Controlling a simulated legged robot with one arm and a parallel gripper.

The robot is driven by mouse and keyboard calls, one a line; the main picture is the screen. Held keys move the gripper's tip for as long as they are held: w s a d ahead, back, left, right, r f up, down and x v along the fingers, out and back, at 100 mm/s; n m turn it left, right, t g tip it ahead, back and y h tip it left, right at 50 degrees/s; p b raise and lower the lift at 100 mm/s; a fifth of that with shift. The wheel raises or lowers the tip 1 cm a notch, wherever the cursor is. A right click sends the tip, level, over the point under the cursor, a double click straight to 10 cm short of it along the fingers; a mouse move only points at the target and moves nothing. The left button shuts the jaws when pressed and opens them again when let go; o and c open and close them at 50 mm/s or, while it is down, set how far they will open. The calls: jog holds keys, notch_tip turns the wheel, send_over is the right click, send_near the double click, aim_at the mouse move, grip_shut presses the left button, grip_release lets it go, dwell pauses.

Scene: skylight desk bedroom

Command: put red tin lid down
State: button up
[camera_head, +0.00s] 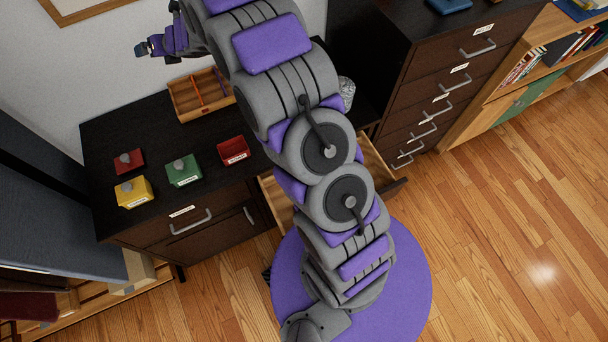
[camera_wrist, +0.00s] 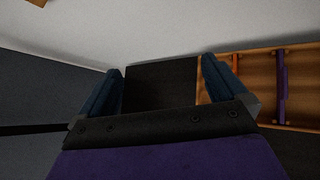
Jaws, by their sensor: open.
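The red tin lid (camera_head: 128,161), a flat red piece with a grey knob, lies on the dark desk top (camera_head: 105,130) at its left side, behind the yellow tin. The red tin (camera_head: 233,150) stands at the right of the tin row with its top open. My gripper (camera_head: 143,48) is high above the back of the desk, well apart from the lid. In the wrist view my gripper (camera_wrist: 162,82) has its two blue fingers spread wide with nothing between them. The lid is not in the wrist view.
A yellow tin (camera_head: 133,193) and a green tin (camera_head: 184,172) wear knobbed lids. A wooden divided tray (camera_head: 192,96) stands at the desk's back; it also shows in the wrist view (camera_wrist: 262,62). A wooden drawer (camera_head: 277,198) is open below. A dark drawer cabinet (camera_head: 400,60) stands at right.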

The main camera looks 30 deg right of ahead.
jog(key=s+d+r+m+h, duration=0.5)
jog(key=s+d+r+m, duration=0.15)
jog(key=d+m, duration=0.2)
jog(key=s+d+r+m+g+h, duration=0.1)
jog(key=s+d+r+m+g, duration=0.15)
jog(key=s+m, duration=0.35)
jog(key=s+d+r+m+g+h, duration=0.15)
jog(key=s+d+m, duration=0.25)
jog(key=s, duration=0.4)
jog(key=s+a+m+g, duration=0.2)
jog(key=s+m, duration=0.3)
jog(key=s, duration=0.8)
jog(key=s+a+f+m+g+y, duration=0.1)
jog(key=s+m, duration=0.4)
jog(key=s, duration=0.7)
jog(key=s+a+f+m+g+y, duration=0.1)
jog(key=s+a+m+g, duration=0.2)
jog(key=s, duration=1)
jog(key=m+g, duration=0.2)
jog(key=m, duration=0.1)
jog(key=shift+s+a, duration=0.2)
jog(key=shift+s, duration=0.15)
jog(key=shift+s+y, duration=0.1)
jog(key=shift+y, duration=0.15)
